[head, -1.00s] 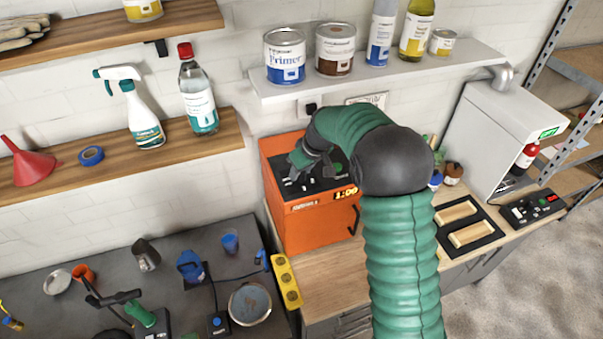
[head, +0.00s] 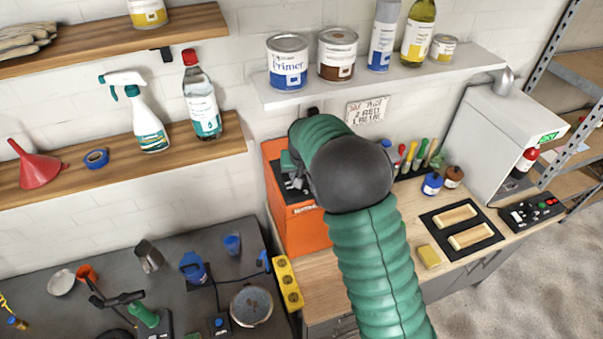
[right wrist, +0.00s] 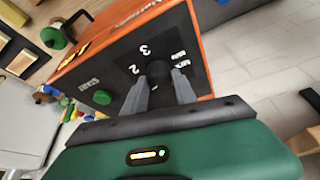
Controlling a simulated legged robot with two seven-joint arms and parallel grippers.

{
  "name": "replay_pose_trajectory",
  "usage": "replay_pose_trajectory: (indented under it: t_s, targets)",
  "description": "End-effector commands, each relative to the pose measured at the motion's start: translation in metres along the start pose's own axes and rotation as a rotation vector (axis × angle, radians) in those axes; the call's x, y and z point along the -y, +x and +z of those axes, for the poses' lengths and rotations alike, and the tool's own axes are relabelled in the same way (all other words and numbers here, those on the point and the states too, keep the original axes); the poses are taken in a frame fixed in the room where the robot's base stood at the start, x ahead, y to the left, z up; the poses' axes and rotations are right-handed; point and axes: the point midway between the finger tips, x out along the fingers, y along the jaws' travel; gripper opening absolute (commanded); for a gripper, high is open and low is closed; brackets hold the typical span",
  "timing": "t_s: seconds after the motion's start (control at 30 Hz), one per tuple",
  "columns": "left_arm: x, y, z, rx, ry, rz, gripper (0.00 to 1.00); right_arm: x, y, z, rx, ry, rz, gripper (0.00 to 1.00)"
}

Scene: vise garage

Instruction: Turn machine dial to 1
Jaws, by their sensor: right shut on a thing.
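The orange machine (head: 303,232) stands on the wooden bench against the wall, its top partly hidden by my right arm in the head view. In the right wrist view its black panel (right wrist: 120,75) carries a dark round dial (right wrist: 158,70), printed numbers 2 and 3 and other small lettering, and a green button (right wrist: 102,97). My right gripper (right wrist: 160,88) is shut on the dial, one grey finger on each side. In the head view the right gripper (head: 292,176) is at the panel, mostly behind my arm. The dial's pointer cannot be made out. My left gripper is not in view.
A grey shelf (head: 400,80) with cans and bottles hangs above the machine. A black tray (head: 440,222) with two wooden blocks, a yellow block (head: 429,256) and a control box (head: 532,209) lie to the right.

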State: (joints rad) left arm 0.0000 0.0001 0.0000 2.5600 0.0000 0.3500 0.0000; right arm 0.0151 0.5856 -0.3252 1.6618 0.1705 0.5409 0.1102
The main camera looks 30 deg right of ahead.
Motion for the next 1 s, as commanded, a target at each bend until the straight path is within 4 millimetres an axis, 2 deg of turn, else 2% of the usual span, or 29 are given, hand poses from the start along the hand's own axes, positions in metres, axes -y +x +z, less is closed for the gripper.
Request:
replay_pose_trajectory:
  t_s: [0.03,0.37,0.4,0.53,0.87,1.0]
  targets:
    - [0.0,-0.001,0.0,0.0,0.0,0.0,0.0,0.001,-0.004,-0.007,-0.017,0.003,-0.002,0.0]
    - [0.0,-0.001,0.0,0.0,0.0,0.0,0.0,0.0,-0.003,-0.006,-0.017,0.005,-0.001,0.0]
    - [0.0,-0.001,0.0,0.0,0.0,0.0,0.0,0.0,-0.003,-0.006,-0.017,0.004,-0.001,0.36]
    - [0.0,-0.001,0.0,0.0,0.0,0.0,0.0,0.0,-0.002,-0.005,-0.013,0.004,0.0,0.53]
    - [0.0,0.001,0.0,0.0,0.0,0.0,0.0,0.0,-0.002,-0.002,-0.006,0.003,0.001,0.54]
    - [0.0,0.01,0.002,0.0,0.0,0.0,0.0,0.001,-0.018,-0.002,-0.009,0.003,-0.001,0.54]
